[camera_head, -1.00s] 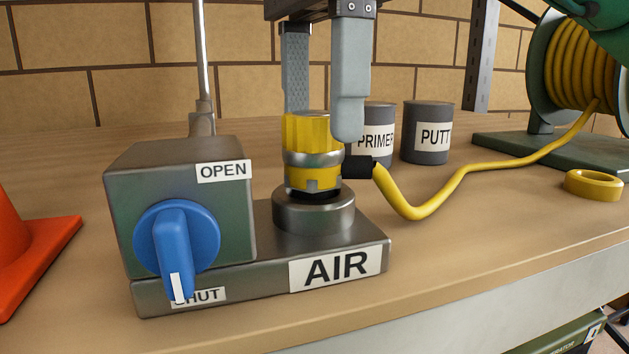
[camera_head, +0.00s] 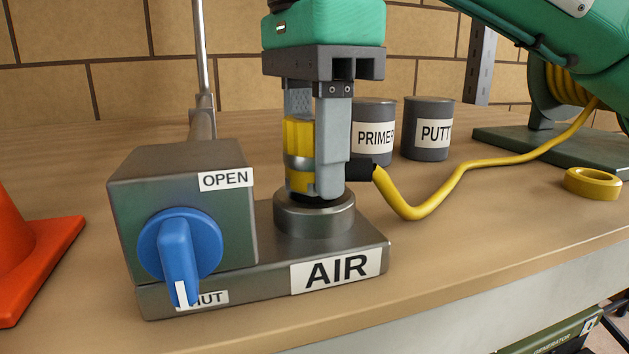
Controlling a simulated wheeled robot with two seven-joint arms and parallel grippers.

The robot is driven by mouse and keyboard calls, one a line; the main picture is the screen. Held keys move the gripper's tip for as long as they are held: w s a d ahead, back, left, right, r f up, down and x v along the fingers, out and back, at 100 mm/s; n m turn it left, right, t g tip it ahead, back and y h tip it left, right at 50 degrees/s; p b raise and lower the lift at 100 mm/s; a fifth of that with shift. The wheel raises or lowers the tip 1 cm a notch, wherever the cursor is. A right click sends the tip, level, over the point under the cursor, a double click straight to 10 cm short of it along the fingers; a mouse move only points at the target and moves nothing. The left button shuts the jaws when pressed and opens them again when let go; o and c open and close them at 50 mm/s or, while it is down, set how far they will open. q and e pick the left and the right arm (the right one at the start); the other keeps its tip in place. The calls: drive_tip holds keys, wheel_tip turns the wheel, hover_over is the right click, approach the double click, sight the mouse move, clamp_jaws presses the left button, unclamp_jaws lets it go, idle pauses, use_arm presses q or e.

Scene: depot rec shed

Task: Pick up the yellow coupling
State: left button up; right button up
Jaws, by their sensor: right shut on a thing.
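The yellow coupling (camera_head: 298,138), with a silver band, stands upright on the round metal socket (camera_head: 314,217) of the air block. My right gripper (camera_head: 316,165) comes straight down from above and is shut on the coupling. The front finger hides the coupling's right part; the other finger is mostly behind it. A yellow hose (camera_head: 412,212) runs from the black fitting (camera_head: 360,171) at the coupling's right side. My left gripper is not in view.
The block carries an AIR label and a blue valve handle (camera_head: 178,250) pointing down at SHUT. An orange cone (camera_head: 30,265) is at left. Cans (camera_head: 428,148) and (camera_head: 373,112), a hose reel (camera_head: 545,115) and a yellow tape roll (camera_head: 592,183) are right. The front right bench top is clear.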

drive_tip(key=shift+r, duration=0.2)
drive_tip(key=shift+r, duration=4.8)
